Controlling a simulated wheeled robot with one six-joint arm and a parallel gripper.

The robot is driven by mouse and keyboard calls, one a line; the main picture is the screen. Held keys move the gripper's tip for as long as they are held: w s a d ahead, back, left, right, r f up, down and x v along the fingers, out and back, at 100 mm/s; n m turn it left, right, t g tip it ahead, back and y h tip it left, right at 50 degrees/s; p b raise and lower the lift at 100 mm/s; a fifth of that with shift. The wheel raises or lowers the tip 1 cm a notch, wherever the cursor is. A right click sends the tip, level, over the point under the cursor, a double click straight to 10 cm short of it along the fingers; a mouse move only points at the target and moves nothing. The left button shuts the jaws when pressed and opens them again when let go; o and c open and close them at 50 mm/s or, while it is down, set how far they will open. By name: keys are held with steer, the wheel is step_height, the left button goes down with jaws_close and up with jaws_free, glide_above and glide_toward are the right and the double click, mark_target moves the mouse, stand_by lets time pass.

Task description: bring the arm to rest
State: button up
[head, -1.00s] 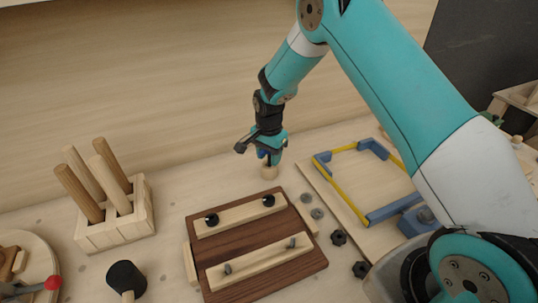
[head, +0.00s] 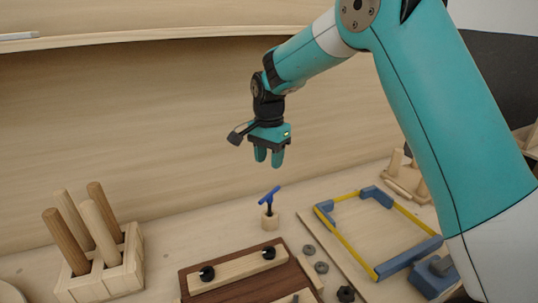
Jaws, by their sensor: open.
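My gripper (head: 269,158) hangs in the air in the middle of the head view, fingers pointing down. A narrow gap shows between its two teal fingertips, and nothing is between them. Below it, apart from it, a blue T-handled tool (head: 270,197) stands tilted in a small round wooden holder (head: 269,219) on the bench. My arm reaches in from the upper right.
A wooden block with several upright dowels (head: 102,284) stands at left. At right is a panel with a blue and yellow frame (head: 345,237). A wooden wall rises behind; air around the gripper is clear.

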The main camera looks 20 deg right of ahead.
steer(key=s+a+r+n+y, duration=0.1)
steer(key=s+a+r+n, duration=0.25)
steer(key=s, duration=0.35)
steer(key=s+a+r+n+y, duration=0.1)
steer(key=s+a+r+n, duration=0.3)
steer(key=s, duration=0.3)
steer(key=s+a+n+y, duration=0.2)
steer(key=s+n, duration=0.9)
steer(key=s, duration=0.8)
steer(key=shift+a+f+n, duration=0.15)
steer(key=shift+a+n, duration=0.2)
steer(key=shift+a, duration=0.1)
